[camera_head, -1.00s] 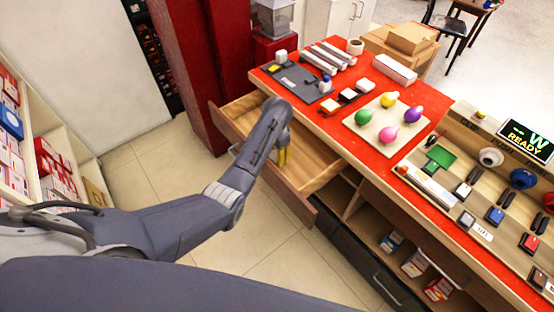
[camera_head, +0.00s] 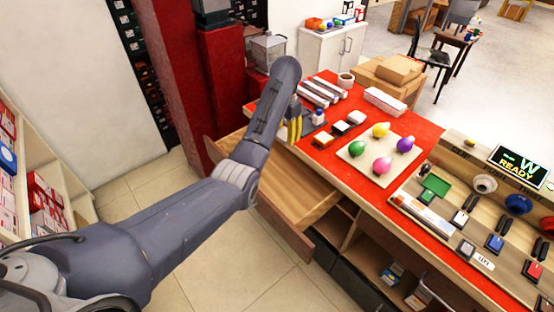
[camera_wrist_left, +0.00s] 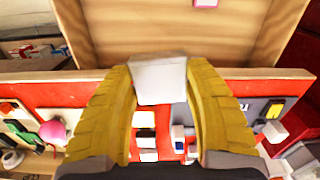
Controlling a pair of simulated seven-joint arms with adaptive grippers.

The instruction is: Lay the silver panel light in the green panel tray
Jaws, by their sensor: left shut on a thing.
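My left gripper (camera_head: 294,128) is above the inner edge of the red counter, beside the open drawer. In the left wrist view its yellow fingers (camera_wrist_left: 160,85) are shut on a pale silver-white square piece (camera_wrist_left: 160,77), which looks like the silver panel light. In the head view I cannot make the held piece out. The green panel tray (camera_head: 436,185) appears as a flat green rectangle on the wooden board at the right, well apart from the gripper. My right gripper is not in view.
The open wooden drawer (camera_head: 297,194) is below the gripper; a pink item (camera_wrist_left: 206,3) lies in it. On the red counter (camera_head: 335,172) are a pad with coloured bulbs (camera_head: 352,149), small switches and silver bars (camera_head: 325,90). A red pillar (camera_head: 222,80) stands at the left.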

